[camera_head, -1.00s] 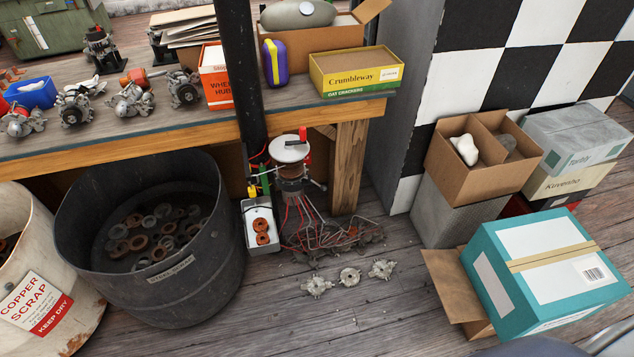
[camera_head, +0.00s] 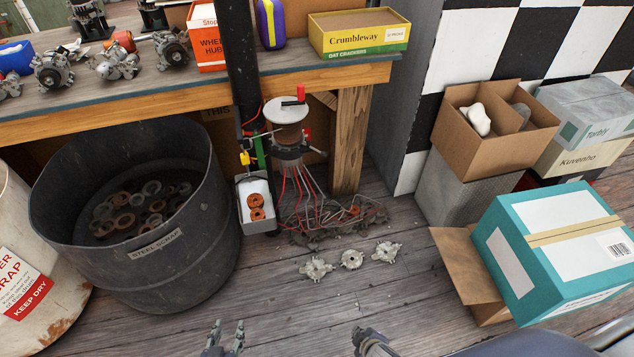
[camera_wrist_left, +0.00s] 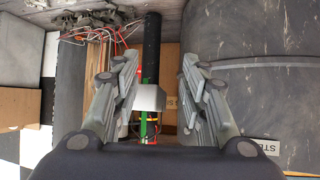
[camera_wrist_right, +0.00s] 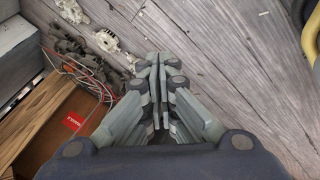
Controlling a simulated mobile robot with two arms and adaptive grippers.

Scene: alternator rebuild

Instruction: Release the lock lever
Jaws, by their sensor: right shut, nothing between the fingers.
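The fixture under the bench has a pale round disc (camera_head: 286,110) on a dark reddish column, with red wires fanning out below. An upright red handle (camera_head: 301,92) stands at the end of a dark bar on the disc. A second red part (camera_head: 307,134) shows lower on the right side; I cannot tell which is the lock lever. My left gripper (camera_head: 224,338) is open and empty at the bottom of the head view; its spread fingers (camera_wrist_left: 160,75) frame the black post and a green part. My right gripper (camera_head: 366,336) is shut and empty; its fingers (camera_wrist_right: 155,75) meet above the floor.
The black steel scrap bin (camera_head: 130,270) stands left of the fixture. A wooden bench leg (camera_head: 350,140) and black post (camera_head: 238,90) flank it. Metal castings (camera_head: 352,259) lie on the floor in front. A teal box (camera_head: 550,255) is at right.

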